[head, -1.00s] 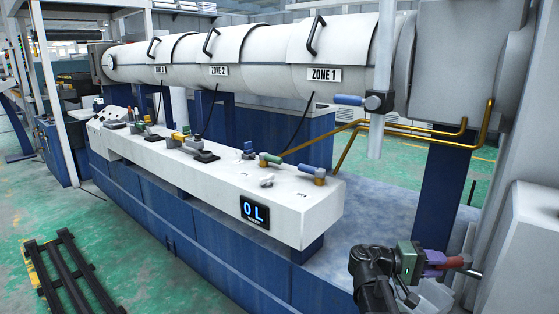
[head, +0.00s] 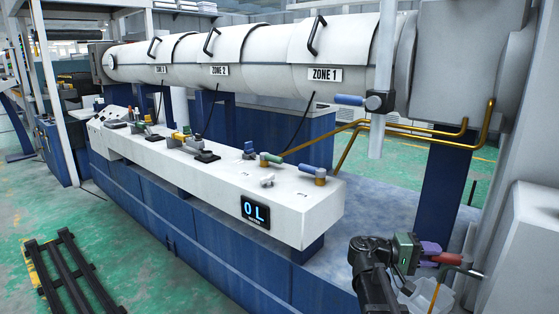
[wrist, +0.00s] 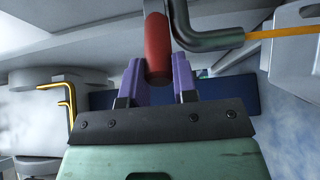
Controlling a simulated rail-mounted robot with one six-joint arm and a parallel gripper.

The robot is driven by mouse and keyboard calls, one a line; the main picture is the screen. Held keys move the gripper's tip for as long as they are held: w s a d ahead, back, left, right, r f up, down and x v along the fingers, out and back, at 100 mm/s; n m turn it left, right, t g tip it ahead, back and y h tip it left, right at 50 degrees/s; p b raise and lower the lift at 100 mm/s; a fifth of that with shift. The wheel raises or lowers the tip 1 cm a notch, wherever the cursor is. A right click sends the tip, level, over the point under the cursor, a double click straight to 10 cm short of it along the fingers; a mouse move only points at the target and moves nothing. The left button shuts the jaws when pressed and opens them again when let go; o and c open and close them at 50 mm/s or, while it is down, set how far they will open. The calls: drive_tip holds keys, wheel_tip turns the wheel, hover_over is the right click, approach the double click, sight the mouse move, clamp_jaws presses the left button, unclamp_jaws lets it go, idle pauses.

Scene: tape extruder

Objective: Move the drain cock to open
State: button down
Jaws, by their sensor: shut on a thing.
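My gripper (head: 432,254) is low at the right in the head view, with a green body and purple fingers. It is shut on a red handle (head: 448,258), which I take to be the drain cock's handle. In the wrist view the red handle (wrist: 157,48) stands between the purple fingers (wrist: 158,76). A bent metal spout (wrist: 205,38) is beside it, and a thin orange stream (wrist: 282,32) comes from its end. The stream (head: 435,294) also shows in the head view, running down toward a pale container (head: 412,298). The cock's body is mostly hidden.
A white console (head: 225,180) with several coloured valve handles runs across the middle. Its display (head: 255,212) reads 0 L. A blue-handled valve (head: 352,100) sits on a vertical pipe (head: 378,140). A grey housing (head: 520,230) stands close at right.

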drive_tip(key=shift+w+d, duration=0.15)
drive_tip(key=shift+w, duration=0.3)
drive_tip(key=c, duration=0.8)
unclamp_jaws()
drive_tip(key=shift+s, duration=0.15)
drive_tip(key=shift+w+a, duration=0.15)
drive_tip(key=shift+a, duration=1.6)
drive_tip(key=shift+w+a, duration=0.15)
drive_tip(key=shift+a, duration=1.6)
